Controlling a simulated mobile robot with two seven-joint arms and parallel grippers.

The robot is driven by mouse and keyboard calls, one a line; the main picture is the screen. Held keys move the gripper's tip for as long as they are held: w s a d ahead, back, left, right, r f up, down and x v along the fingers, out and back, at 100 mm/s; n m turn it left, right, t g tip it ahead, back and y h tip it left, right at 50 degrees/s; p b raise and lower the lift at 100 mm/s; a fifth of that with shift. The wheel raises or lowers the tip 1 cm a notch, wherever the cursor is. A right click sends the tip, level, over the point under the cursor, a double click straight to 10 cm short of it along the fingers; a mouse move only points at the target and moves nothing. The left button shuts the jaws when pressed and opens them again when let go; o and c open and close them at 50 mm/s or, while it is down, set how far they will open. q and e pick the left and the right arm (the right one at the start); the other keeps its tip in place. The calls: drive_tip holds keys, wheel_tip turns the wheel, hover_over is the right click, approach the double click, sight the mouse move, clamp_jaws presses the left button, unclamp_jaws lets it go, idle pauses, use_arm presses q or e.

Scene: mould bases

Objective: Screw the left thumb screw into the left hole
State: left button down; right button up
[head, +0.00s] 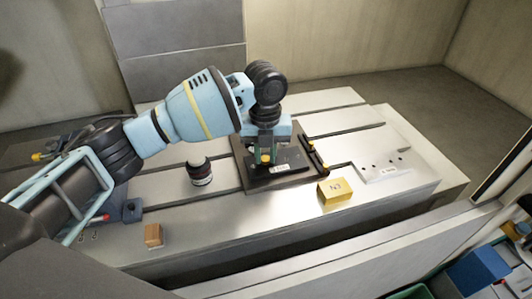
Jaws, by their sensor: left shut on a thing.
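My left arm comes in from the left, and its gripper (265,153) points down over a dark mould base (284,172) on the slotted metal table. The gripper is shut on a small yellow piece, which seems to be the left thumb screw (265,159). The screw is low, close to the top of the base. The left hole is hidden under the gripper, so I cannot tell whether the screw is in it. My right gripper is not in view.
A yellow block (335,192) stands right of the base on the metal table (215,222). A light plate with holes (385,168) lies at the right.

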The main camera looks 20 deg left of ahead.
use_arm(q)
drive_tip(key=shift+s+f, duration=0.1)
drive_tip(key=shift+f, duration=0.1)
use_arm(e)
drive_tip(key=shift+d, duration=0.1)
use_arm(q)
drive_tip(key=shift+m, duration=0.9)
drive_tip(key=m, duration=0.4)
drive_tip(key=shift+f+m+b, duration=0.15)
drive_tip(key=shift+m+b, duration=0.15)
drive_tip(key=shift+b, duration=0.1)
drive_tip(key=shift+m, duration=1.4)
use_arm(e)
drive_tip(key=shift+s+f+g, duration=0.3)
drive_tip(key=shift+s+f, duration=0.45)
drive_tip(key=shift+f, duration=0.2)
use_arm(q)
drive_tip(key=shift+m+b, duration=0.3)
drive_tip(key=shift+m, duration=1.2)
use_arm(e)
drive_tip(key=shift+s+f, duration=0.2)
